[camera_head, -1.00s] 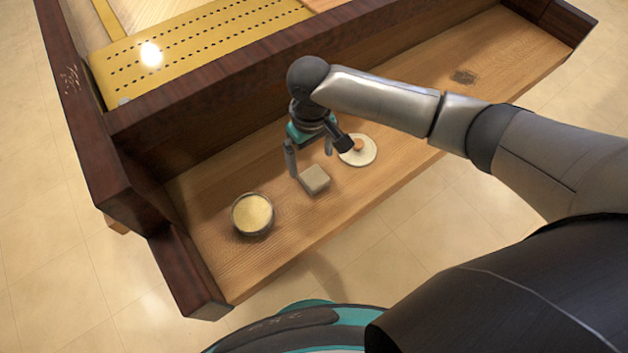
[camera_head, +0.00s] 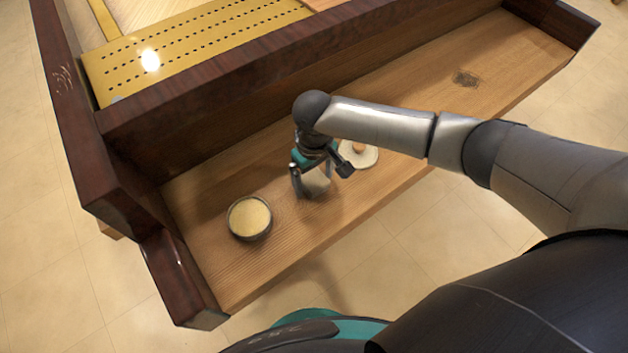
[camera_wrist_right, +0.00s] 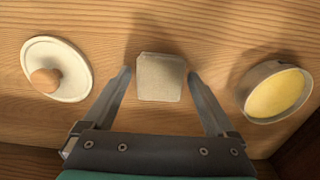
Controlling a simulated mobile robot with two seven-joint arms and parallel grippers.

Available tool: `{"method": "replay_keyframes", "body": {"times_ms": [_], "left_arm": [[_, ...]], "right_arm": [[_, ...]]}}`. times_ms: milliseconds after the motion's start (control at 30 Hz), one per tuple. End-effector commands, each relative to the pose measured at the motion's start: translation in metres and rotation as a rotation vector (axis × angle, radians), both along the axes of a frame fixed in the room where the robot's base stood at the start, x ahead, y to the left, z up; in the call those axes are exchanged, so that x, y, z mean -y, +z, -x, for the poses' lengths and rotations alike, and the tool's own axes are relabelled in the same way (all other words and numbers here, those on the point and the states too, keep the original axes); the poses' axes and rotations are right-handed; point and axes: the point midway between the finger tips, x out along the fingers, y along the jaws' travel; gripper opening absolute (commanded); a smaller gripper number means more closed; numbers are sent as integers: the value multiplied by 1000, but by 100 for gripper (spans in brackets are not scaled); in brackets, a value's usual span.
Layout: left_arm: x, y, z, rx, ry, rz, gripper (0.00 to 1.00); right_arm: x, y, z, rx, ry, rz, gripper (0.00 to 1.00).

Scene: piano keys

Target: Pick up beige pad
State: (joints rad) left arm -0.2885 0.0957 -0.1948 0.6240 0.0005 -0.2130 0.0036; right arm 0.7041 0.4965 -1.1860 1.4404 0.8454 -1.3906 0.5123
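The beige pad (camera_wrist_right: 161,78) is a small square block lying on the wooden shelf, in the middle of the right wrist view. In the head view the pad (camera_head: 316,183) is partly hidden by my right gripper (camera_head: 319,190). In the wrist view my right gripper (camera_wrist_right: 158,85) is open, with one finger on each side of the pad and a gap to each. I cannot tell how far the fingertips are above the wood. My left gripper is not in view.
A bowl with yellow content (camera_head: 249,218) stands left of the pad in the head view. A round white lid with a wooden knob (camera_head: 360,155) lies on its right. A dark raised wall (camera_head: 215,115) runs behind the shelf; its front edge drops to the floor.

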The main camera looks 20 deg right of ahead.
Motion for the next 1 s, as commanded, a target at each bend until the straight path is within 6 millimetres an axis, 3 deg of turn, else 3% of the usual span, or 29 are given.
{"method": "replay_keyframes", "body": {"times_ms": [67,667,1000], "left_arm": [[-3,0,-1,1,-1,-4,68],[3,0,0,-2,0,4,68],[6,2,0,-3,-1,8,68]], "right_arm": [[0,0,0,0,0,0,81],[0,0,0,0,0,0,13],[0,5,0,1,0,0,13]]}}
